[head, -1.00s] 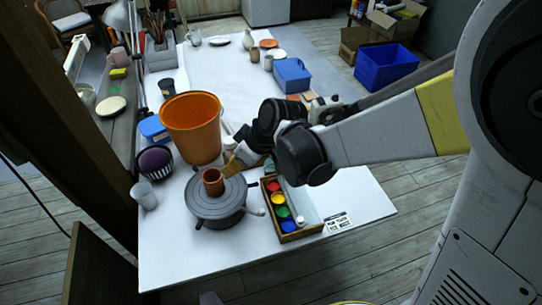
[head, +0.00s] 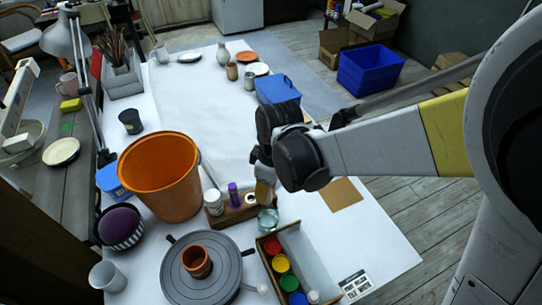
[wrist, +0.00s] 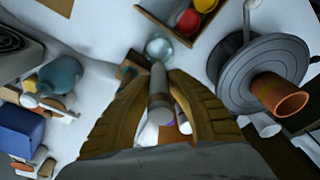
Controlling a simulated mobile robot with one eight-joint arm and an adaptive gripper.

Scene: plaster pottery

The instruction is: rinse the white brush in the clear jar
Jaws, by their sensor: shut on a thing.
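My gripper (head: 264,202) points down at the table. In the wrist view its tan fingers (wrist: 155,88) are shut on the pale brush (wrist: 160,95), which sits between them. The clear jar (head: 267,220) is a small round glass on the table, directly below my gripper in the head view. In the wrist view the jar (wrist: 159,48) lies just beyond the brush's far end. The brush is mostly hidden in the head view. I cannot tell whether its tip is inside the jar or above it.
A wooden holder (head: 232,216) with small bottles stands left of the jar. A paint box (head: 311,255) is to the front right. A grey turntable (head: 175,283) bears a terracotta cup (head: 197,262). A large orange bucket (head: 165,188) stands left. White table space is free behind.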

